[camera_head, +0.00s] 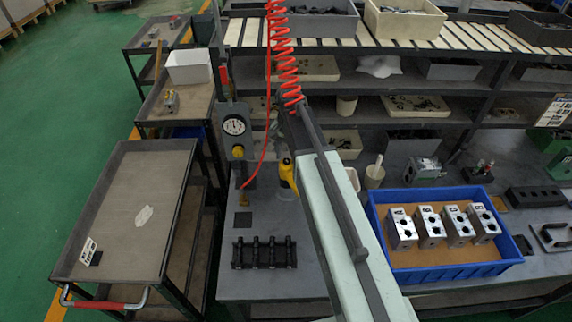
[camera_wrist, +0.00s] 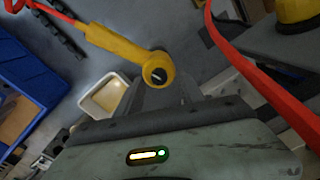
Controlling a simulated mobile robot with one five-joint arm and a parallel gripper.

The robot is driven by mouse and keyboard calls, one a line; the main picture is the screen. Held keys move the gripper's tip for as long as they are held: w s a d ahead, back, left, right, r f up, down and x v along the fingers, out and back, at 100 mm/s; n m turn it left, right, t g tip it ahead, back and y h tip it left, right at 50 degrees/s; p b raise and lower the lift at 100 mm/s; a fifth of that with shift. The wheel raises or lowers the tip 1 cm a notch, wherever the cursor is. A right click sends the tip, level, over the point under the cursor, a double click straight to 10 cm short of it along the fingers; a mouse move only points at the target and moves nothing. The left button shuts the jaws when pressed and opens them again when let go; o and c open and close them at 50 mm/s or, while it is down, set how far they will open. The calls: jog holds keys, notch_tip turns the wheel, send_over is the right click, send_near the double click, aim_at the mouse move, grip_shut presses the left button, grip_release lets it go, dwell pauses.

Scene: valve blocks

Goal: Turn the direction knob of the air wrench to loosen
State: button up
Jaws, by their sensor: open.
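The yellow air wrench (camera_wrist: 118,48) shows in the wrist view, with its round end toward my gripper. On that end is a dark direction knob (camera_wrist: 159,75) with a pale mark across it. My gripper (camera_wrist: 163,92) is open, its grey fingers just below the round end in the picture. I cannot tell whether they touch the knob. In the head view the yellow wrench (camera_head: 287,174) is partly hidden behind my arm, and my gripper cannot be made out.
A red air hose (camera_wrist: 240,62) runs close on the right in the wrist view. A cream bin (camera_wrist: 88,104) stands to the left. In the head view a blue tray (camera_head: 378,228) holds several metal blocks. A black rack (camera_head: 264,252) lies on the bench, below a gauge (camera_head: 234,126).

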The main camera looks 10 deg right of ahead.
jog(key=shift+f, duration=0.35)
